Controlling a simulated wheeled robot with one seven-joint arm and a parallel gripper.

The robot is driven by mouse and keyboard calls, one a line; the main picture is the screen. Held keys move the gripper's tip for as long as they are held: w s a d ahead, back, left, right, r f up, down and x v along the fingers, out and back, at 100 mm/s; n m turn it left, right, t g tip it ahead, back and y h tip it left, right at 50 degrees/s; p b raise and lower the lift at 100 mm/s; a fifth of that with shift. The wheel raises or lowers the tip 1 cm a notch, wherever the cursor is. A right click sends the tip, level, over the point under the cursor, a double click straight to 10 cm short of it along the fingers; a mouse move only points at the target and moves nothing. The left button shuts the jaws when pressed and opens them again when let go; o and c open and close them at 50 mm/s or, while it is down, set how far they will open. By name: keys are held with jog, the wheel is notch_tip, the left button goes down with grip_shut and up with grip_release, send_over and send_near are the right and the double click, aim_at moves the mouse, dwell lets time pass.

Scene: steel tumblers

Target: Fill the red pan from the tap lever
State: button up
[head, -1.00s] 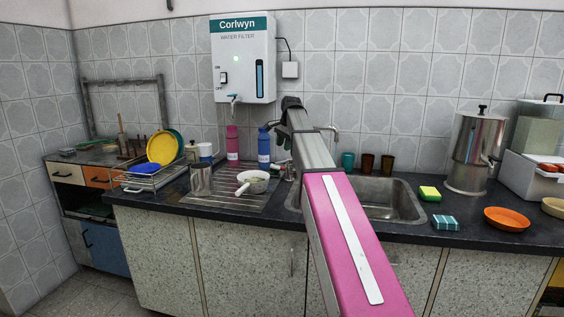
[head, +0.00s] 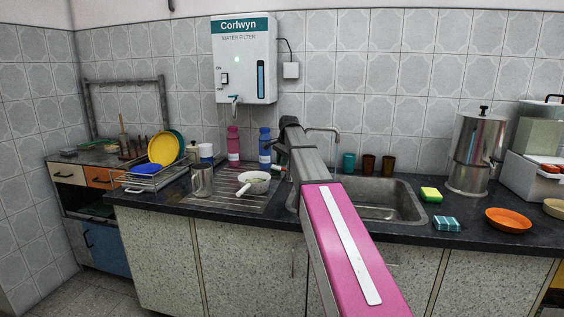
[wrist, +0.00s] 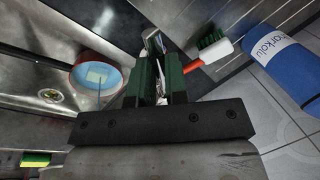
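The wrist view shows a round pan (wrist: 82,78) with a red rim and light blue inside, in the sink beside the drain; my arm hides it in the head view. A pale patch and a thin line show in it; I cannot tell whether it is water. My gripper (wrist: 160,68) has its green fingers close together, with a narrow gap. A silvery metal piece (wrist: 154,42), perhaps the tap lever, is at the fingertips; I cannot tell whether it is gripped. The tap spout (head: 325,130) rises behind my arm in the head view.
A cream pan (head: 256,183) lies on the drainboard near a steel tumbler (head: 202,180). A blue bottle (head: 265,146) and a red-handled brush (wrist: 208,55) are close to my gripper. Sponges (head: 431,195) and an orange plate (head: 508,220) are right of the sink.

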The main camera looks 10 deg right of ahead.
jog(key=shift+s+d+n, duration=0.25)
jog(key=shift+n, duration=0.4)
jog(key=shift+s+d+n, duration=0.25)
jog(key=shift+n, duration=0.4)
grip_shut()
jog(key=o, duration=0.7)
grip_release()
jog(key=shift+o, duration=0.2)
jog(key=v, duration=1.1)
jog(key=shift+d, duration=0.2)
jog(key=shift+w+f, duration=0.1)
jog(key=shift+w, duration=0.05)
